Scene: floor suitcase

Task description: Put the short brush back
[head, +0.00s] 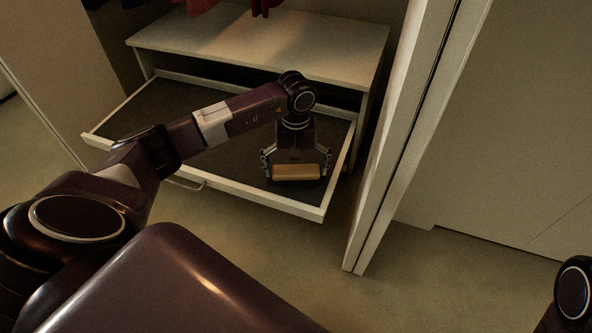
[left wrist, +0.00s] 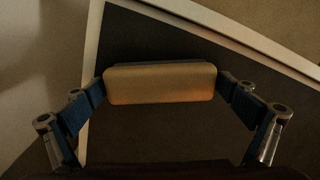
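The short brush (head: 296,172) shows as a light wooden block with a thin dark layer along its far edge. My left gripper (head: 297,177) points down into the open drawer (head: 265,203) near its right front corner. Its fingers are at the two ends of the brush and look shut on it. In the left wrist view the brush (left wrist: 160,84) lies level between the blue finger pads (left wrist: 161,92), over the dark drawer floor. I cannot tell whether the brush touches the floor. My right gripper is out of view.
The drawer has pale walls, a dark floor and a front handle (head: 188,184); the rest of its floor looks empty. A pale shelf top (head: 270,45) is above it, with red clothes hanging over it. A sliding door edge (head: 400,140) stands close to the right.

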